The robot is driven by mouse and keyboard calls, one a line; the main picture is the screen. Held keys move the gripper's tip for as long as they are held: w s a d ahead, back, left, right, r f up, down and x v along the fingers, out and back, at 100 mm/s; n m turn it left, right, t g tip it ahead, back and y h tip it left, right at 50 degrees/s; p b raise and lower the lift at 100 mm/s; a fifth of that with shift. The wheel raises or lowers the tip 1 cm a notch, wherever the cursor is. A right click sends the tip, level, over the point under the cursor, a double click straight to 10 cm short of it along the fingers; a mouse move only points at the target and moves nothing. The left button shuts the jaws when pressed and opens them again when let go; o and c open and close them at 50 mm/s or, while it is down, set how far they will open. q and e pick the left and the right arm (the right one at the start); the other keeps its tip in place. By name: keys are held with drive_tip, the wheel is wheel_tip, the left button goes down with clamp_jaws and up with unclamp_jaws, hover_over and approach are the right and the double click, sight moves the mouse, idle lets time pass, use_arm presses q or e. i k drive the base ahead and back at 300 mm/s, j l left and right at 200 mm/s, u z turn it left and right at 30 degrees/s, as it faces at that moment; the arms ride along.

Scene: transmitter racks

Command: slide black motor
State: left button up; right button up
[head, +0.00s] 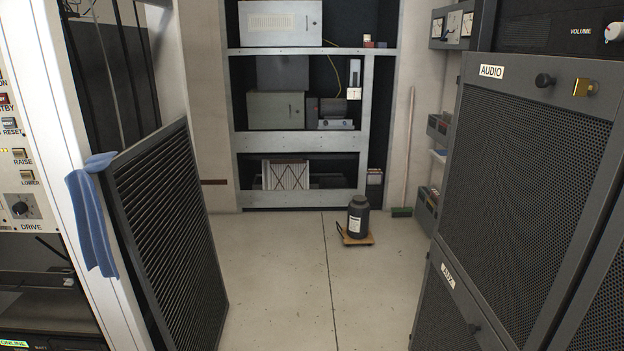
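A dark rounded black motor (358,217) with a pale label stands upright on a small wooden board (357,239). It is on the floor at the far end of the aisle, in front of the shelving. A short dark cable or similar strip shows at the left edge of the board. Neither of my grippers is in the head view.
A louvred black panel (168,235) stands out from the left rack. The AUDIO rack door (525,175) borders the right. Shelves (310,138) fill the back wall. The concrete floor (285,285) between is clear.

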sight(357, 231)
drive_tip(key=i+j+z, duration=0.1)
drive_tip(key=i, duration=2.4)
